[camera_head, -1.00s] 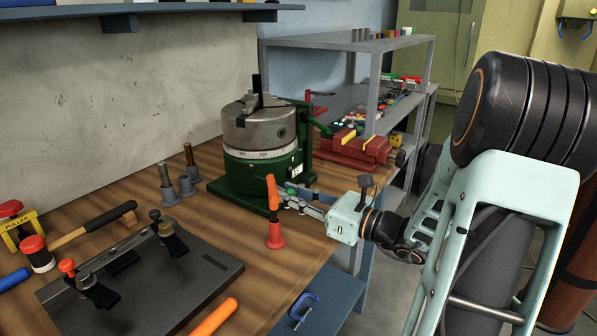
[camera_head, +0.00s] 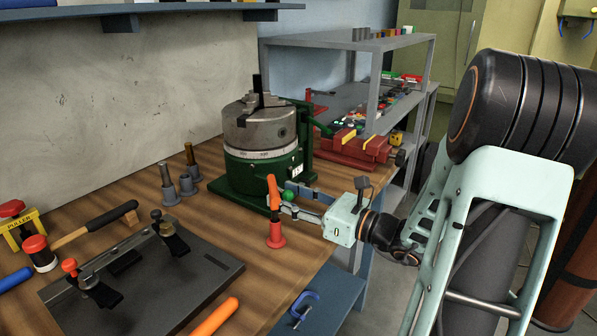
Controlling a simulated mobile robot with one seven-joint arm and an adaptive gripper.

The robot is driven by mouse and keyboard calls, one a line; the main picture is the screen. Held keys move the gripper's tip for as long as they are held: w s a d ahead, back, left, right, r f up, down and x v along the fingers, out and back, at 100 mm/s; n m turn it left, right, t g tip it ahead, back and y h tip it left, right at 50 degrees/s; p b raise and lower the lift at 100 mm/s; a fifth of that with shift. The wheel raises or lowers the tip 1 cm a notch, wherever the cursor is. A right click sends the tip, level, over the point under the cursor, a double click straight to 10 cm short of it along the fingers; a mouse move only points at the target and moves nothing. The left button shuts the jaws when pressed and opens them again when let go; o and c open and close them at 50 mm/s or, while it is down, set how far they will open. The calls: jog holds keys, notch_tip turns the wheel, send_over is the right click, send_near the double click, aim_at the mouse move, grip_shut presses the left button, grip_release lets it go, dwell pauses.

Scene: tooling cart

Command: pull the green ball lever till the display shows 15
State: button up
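The green ball (camera_head: 289,196) of the lever sits low in front of the green rotary table (camera_head: 245,178), which carries a grey chuck (camera_head: 258,128). A small white display (camera_head: 297,170) is on the right of the green base; its digits are too small for me to read surely. My gripper (camera_head: 284,198) reaches in from the right, with its fingers spread apart and the ball showing between them near the tips. The orange screwdriver-like tool in front hides part of the fingertips. The lever's rod is mostly hidden.
An orange-and-red upright tool (camera_head: 275,225) stands close in front of my fingertips. A red vise (camera_head: 352,148) is behind. Grey posts (camera_head: 168,185) stand left of the table. A dark plate with clamps (camera_head: 215,262) lies at front left. The bench edge is just below my gripper.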

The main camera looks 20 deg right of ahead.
jog(key=shift+d, duration=0.1)
jog(key=shift+p+v, duration=0.4)
jog(key=shift+v, duration=0.95)
jog(key=shift+p+v, duration=0.5)
jog(key=shift+v, duration=1.65)
